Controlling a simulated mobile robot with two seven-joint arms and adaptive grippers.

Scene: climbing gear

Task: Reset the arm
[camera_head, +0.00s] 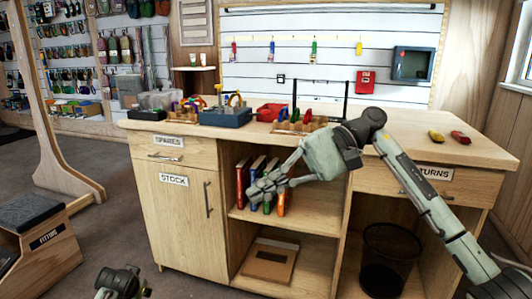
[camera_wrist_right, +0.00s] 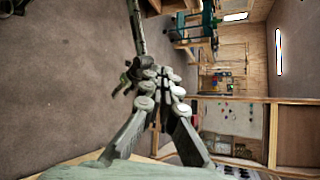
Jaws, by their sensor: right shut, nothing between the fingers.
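My right gripper (camera_head: 262,190) reaches in from the right in the head view, in front of the open shelf of the wooden counter (camera_head: 470,150). Its fingers point left and are closed together, with nothing held. It covers part of a row of coloured books (camera_head: 241,180) behind it. In the wrist view the right gripper's fingers (camera_wrist_right: 158,85) also meet, with floor and furniture beyond. My left gripper (camera_head: 122,282) shows only partly at the bottom left edge of the head view, and its fingers cannot be made out clearly.
Blue and red bins (camera_head: 226,116) stand on the counter top, with two small items, yellow (camera_head: 436,135) and red (camera_head: 460,138), at its right. A black wire basket (camera_head: 385,260) stands below. A step box (camera_head: 38,240) is at left. Floor between is clear.

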